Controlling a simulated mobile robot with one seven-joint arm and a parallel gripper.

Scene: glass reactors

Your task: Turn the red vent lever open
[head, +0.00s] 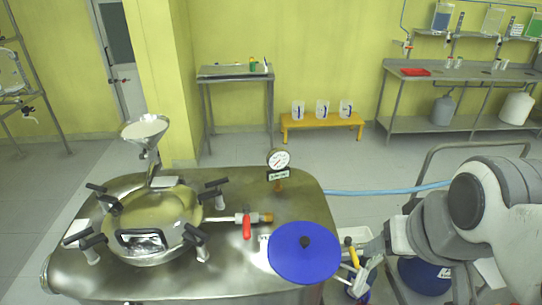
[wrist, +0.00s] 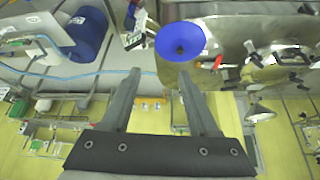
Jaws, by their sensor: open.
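The red vent lever (head: 247,226) hangs from a short pipe valve on top of the steel reactor tank (head: 290,210), pointing toward the front of the tank. It also shows small in the wrist view (wrist: 218,62), right of the fingers and beyond them. My gripper (wrist: 160,75) is open and empty, its two fingers apart. In the head view my arm comes in from the right and its end is right of the blue round disc, well apart from the lever. The fingertips are hard to make out in the head view.
A pressure gauge (head: 279,160) stands behind the lever. A round clamped lid (head: 150,222) and funnel (head: 146,130) are to the left. A yellow handle (head: 352,252) is beside the tank, and a blue hose (head: 390,191) runs behind.

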